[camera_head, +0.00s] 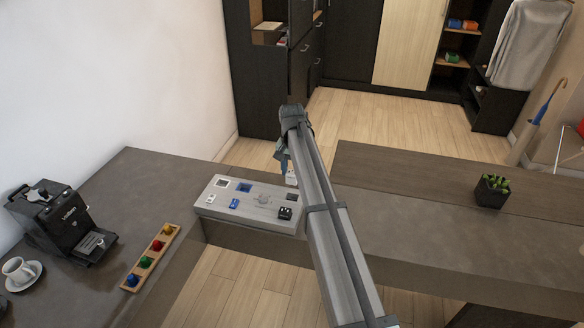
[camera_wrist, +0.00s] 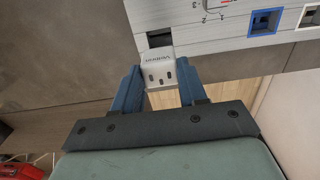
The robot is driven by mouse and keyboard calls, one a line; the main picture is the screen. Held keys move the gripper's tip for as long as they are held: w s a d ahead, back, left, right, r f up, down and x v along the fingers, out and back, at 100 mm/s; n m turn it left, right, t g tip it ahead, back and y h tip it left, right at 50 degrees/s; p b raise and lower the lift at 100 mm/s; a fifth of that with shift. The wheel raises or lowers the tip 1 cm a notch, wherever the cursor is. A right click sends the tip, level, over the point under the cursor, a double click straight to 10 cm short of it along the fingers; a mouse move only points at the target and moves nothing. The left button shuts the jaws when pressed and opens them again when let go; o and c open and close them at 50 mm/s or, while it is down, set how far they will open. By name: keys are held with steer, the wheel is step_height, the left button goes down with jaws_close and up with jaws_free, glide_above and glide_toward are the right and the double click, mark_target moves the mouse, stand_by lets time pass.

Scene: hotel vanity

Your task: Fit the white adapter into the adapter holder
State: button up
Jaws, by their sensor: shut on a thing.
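The white adapter (camera_wrist: 160,73) has several dark slots on its face and grey lettering. My gripper (camera_wrist: 158,88) is shut on it, with a blue finger on each side. In the head view my gripper (camera_head: 284,163) is mostly behind my arm, with the adapter (camera_head: 291,178) beside the board's far right edge. The adapter holder looks to be the pale board (camera_head: 250,211) with framed square openings, also in the wrist view (camera_wrist: 215,50). A dark opening (camera_wrist: 159,39) lies just beyond the adapter. I cannot tell the adapter's height above the board.
The board also has a blue-framed opening (camera_head: 244,188) and a white-framed opening (camera_head: 222,184). A blue piece (camera_head: 234,203), a black piece (camera_head: 285,213) and a small white piece (camera_head: 210,199) are on it. A coffee machine (camera_head: 62,222) and capsule tray (camera_head: 151,257) stand left.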

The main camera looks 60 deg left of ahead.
mark_target(292, 173)
steer(key=shift+f, duration=4.4)
steer(key=shift+f, duration=0.1)
steer(key=o, duration=1.1)
steer(key=shift+o, duration=0.2)
step_height(292, 173, up, 14)
steer(key=shift+f, duration=0.1)
